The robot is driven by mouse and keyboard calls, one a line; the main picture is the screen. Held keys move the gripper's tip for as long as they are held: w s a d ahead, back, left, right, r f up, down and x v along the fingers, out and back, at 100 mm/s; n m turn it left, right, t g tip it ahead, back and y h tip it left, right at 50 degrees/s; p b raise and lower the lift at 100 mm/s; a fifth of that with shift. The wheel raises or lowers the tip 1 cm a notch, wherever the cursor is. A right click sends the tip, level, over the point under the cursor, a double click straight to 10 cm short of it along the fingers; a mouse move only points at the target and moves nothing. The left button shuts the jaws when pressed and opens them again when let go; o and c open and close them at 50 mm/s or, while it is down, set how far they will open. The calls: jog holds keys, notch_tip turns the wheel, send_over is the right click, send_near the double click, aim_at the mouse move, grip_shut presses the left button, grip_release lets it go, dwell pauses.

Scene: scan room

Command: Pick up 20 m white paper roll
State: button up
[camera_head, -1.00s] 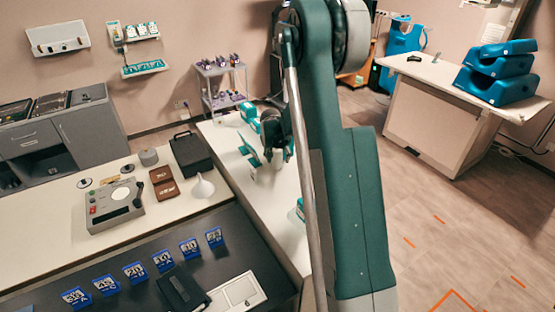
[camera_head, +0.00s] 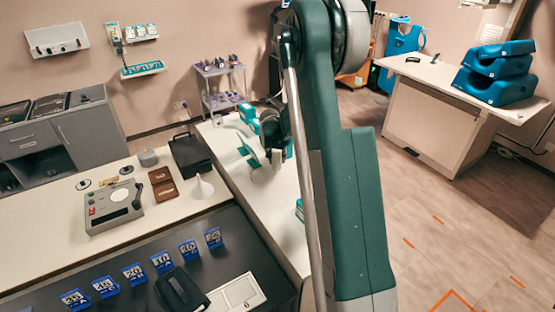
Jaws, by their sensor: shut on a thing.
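My gripper (camera_head: 272,156) is over the white counter (camera_head: 270,205) that runs back beside my arm. Its teal and black fingers are closed on a pale thing that fits the white paper roll. The roll is mostly hidden by the fingers and my arm, and it blends with the white counter. I cannot tell whether it still touches the counter.
Teal and white boxes (camera_head: 247,113) stand behind my gripper on the counter. A black case (camera_head: 190,154), a white funnel (camera_head: 202,188) and a grey device (camera_head: 114,206) are at left. Several blue number blocks (camera_head: 162,261) line the dark desk. A trolley (camera_head: 222,88) stands behind.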

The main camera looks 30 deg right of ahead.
notch_tip(320, 180, up, 18)
dwell(0.7)
jog(key=shift+a+f, duration=0.1)
jog(key=shift+a, duration=0.05)
dwell(0.5)
